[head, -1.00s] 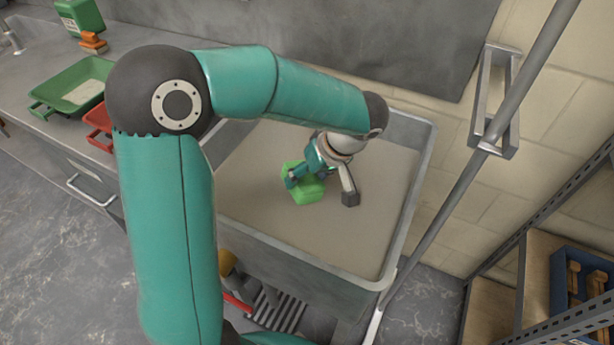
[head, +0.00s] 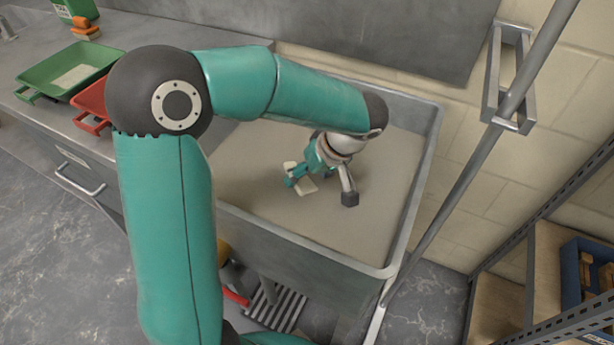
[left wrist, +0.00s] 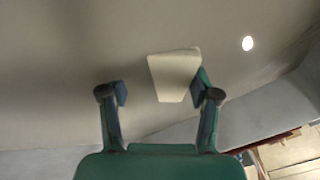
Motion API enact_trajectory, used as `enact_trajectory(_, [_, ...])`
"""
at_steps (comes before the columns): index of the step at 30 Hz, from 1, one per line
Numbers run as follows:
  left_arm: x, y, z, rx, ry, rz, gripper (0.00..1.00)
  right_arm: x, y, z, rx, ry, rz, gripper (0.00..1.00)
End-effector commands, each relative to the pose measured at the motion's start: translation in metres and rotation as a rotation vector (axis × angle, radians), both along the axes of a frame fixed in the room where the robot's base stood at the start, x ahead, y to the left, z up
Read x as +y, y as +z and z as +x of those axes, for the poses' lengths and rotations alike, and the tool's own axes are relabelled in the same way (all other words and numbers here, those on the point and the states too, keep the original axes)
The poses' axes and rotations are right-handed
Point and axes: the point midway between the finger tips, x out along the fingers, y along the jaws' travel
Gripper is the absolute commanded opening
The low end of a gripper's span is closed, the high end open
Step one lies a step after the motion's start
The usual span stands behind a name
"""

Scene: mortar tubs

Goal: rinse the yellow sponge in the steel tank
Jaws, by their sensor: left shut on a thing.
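A pale cream block (head: 304,186), which I take to be the sponge, is at my left gripper (head: 321,190) inside the steel tank (head: 290,238). It looks cream rather than clear yellow. In the left wrist view the block (left wrist: 175,78) shows between the two fingers of my left gripper (left wrist: 163,93), against the right-hand finger. The gripper is shut on the block, though the left-hand finger appears apart from it in this view. The tank's inside is plain grey-beige. My right gripper is not in view.
On the counter at the left are a green tray (head: 40,78) and a red tray (head: 90,122). A green container (head: 76,8) and an orange object (head: 85,28) stand behind. A slanting metal pole (head: 450,215) and a shelf with a blue bin (head: 570,272) are at the right.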

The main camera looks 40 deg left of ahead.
Motion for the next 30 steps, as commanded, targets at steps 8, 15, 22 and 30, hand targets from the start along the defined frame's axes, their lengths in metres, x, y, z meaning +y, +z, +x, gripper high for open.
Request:
enact_trajectory(8, [0.000,0.001,0.000,0.000,0.000,-0.001,0.24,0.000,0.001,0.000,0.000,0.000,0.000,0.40])
enact_trajectory(15, [0.000,0.018,0.000,0.000,0.001,-0.001,0.24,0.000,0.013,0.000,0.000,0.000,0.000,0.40])
enact_trajectory(22, [0.000,0.036,0.000,-0.001,0.002,-0.001,0.23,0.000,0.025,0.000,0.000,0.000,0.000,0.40])
enact_trajectory(30, [0.000,0.058,0.000,0.000,0.001,0.000,0.23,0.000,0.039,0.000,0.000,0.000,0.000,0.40])
